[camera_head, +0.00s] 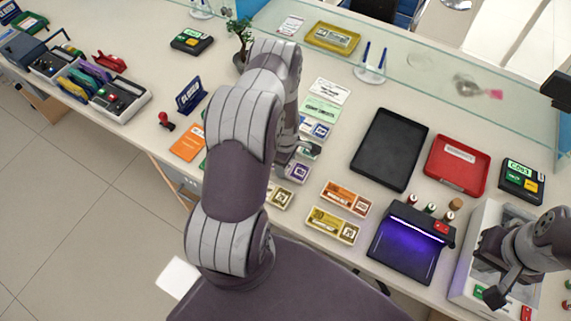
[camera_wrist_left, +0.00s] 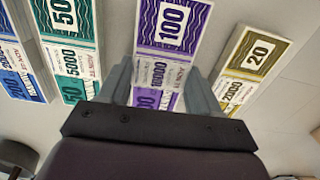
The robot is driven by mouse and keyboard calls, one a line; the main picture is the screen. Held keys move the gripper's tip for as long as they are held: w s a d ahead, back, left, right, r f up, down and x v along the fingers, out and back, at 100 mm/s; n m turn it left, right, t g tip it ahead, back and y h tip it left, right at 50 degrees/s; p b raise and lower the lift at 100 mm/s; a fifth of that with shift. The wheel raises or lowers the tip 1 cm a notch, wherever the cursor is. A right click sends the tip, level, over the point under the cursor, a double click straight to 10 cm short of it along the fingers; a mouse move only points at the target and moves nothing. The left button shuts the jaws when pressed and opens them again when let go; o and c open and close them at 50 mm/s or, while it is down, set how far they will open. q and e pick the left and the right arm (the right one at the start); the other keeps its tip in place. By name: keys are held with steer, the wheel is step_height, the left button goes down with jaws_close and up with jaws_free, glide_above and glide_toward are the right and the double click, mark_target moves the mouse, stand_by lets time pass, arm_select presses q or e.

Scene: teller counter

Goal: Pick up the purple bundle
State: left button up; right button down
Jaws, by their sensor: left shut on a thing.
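The purple bundle (camera_wrist_left: 174,28), marked 100, lies between the two fingers of my left gripper (camera_wrist_left: 160,85) in the left wrist view. The fingers are shut on its sides, and its near end is partly hidden by the gripper body. In the head view the purple bundle (camera_head: 298,172) shows beside my left arm, which hides much of the gripper there. My right gripper (camera_head: 506,291) is low at the right, over a white box; its jaw opening is not clear.
A teal bundle (camera_wrist_left: 70,45) and blue bundle (camera_wrist_left: 18,60) lie left of the purple one, an olive bundle (camera_wrist_left: 243,70) right. Orange (camera_head: 345,199) and yellow bundles (camera_head: 332,226), a black tray (camera_head: 389,150), a red tray (camera_head: 457,165) and a lit purple device (camera_head: 408,245) stand right.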

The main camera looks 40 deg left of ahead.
mark_target(290, 166)
arm_select(q)
steer(key=r, duration=0.1)
steer(key=d+r+b, duration=0.1)
steer(key=r, duration=0.2)
steer(key=shift+w+d, duration=0.15)
steer(key=shift+w, duration=0.25)
steer(key=w+d+r+b, duration=0.3)
steer(key=d+r, duration=0.3)
steer(key=d, duration=0.3)
steer(key=shift+w+d+r, duration=0.15)
steer(key=shift+w+r, duration=0.05)
steer(key=shift+w, duration=0.7)
